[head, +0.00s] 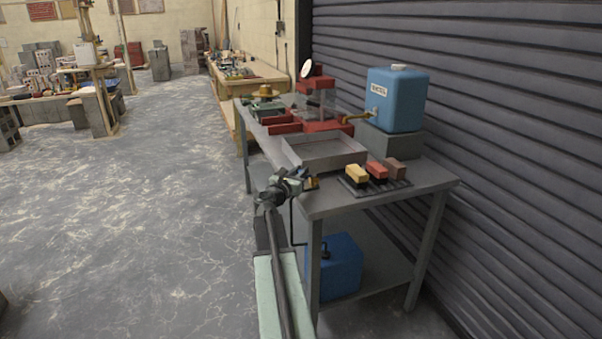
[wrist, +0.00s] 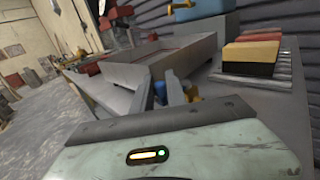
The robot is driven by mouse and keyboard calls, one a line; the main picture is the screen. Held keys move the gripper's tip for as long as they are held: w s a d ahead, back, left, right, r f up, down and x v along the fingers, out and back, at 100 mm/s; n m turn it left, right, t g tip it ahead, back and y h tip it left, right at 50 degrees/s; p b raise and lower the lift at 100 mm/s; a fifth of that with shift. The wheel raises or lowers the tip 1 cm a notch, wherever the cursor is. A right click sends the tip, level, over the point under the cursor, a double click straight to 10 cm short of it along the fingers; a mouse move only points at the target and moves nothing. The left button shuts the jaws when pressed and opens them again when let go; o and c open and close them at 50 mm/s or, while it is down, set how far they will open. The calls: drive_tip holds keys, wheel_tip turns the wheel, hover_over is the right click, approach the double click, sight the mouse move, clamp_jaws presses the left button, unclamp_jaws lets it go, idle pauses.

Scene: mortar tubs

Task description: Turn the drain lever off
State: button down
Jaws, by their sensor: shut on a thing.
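My gripper (head: 301,178) is at the front corner of the grey metal tray (head: 322,152), above the near edge of the workbench. It is shut on the drain lever, which is mostly hidden by the jaws. A small brass drain fitting (head: 312,183) shows just right of the jaws. In the wrist view my gripper (wrist: 175,88) is below the tray's near wall (wrist: 140,78). A small blue piece (wrist: 194,91) shows beside the jaws, and I cannot tell whether it is part of the lever. The lever's exact angle cannot be told.
A rack with yellow, red and brown blocks (head: 377,171) stands right of the tray. A blue tank (head: 398,98) with a brass tap (head: 355,117) sits behind. Red equipment (head: 310,126) stands farther back. A blue container (head: 338,268) is on the lower shelf. Floor to the left is clear.

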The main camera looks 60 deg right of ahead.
drive_tip(key=c, duration=1.3)
unclamp_jaws()
drive_tip(key=shift+c, duration=0.2)
drive_tip(key=a, duration=0.5)
drive_tip(key=s+a, duration=0.1)
drive_tip(key=a, duration=0.1)
drive_tip(key=shift+s+a, duration=0.1)
drive_tip(key=shift+a, duration=0.2)
